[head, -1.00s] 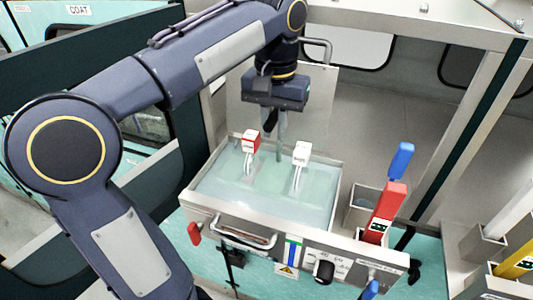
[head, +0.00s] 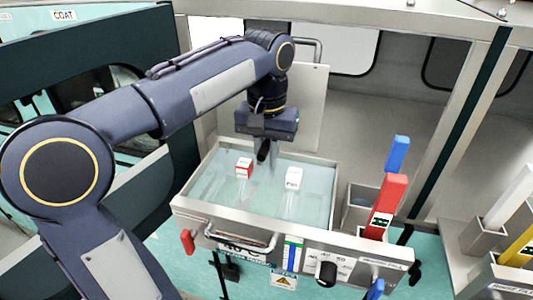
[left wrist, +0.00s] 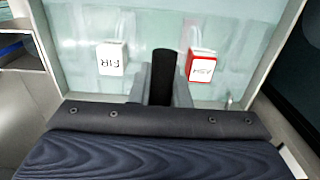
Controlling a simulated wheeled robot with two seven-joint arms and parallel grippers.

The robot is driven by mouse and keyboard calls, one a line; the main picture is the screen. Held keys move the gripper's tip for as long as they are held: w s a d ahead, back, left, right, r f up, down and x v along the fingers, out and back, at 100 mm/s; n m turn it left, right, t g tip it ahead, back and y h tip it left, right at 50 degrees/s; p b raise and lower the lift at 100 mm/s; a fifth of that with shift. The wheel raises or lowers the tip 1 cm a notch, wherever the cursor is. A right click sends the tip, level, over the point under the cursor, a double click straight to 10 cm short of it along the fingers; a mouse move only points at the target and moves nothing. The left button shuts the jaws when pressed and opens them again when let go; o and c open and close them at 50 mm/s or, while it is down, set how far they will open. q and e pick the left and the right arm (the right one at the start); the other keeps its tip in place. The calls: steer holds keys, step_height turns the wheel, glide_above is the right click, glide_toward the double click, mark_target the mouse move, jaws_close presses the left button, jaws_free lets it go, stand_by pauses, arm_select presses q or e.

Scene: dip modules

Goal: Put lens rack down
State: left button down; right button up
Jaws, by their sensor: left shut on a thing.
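My left gripper (head: 263,150) is over the liquid-filled tank (head: 188,208), pointing down. In the left wrist view its fingers (left wrist: 160,88) are shut on an upright black handle (left wrist: 163,70), which I take to be the lens rack's. A white block marked FIR (left wrist: 111,58) and a red-and-white block marked ASH (left wrist: 202,66) stand on either side of the handle. In the head view the red-and-white block (head: 244,167) and the white block (head: 294,178) show pale shapes below them in the liquid. The rack's lower part is unclear under the liquid. My right gripper is not in view.
A raised metal lid (head: 300,110) stands behind the tank. To the right are a red handle (head: 384,207) and a blue handle (head: 397,155) by metal holders. A white (head: 509,196) and a yellow handle (head: 517,238) stand further right. The tank walls surround the gripper.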

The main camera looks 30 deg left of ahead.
arm_select(q)
steer(key=c, duration=1.4)
jaws_free()
steer(key=shift+w+f, duration=0.1)
steer(key=shift+o, duration=0.2)
step_height(320, 180, up, 12)
steer(key=shift+r+p, duration=0.2)
steer(key=shift+p, duration=0.9)
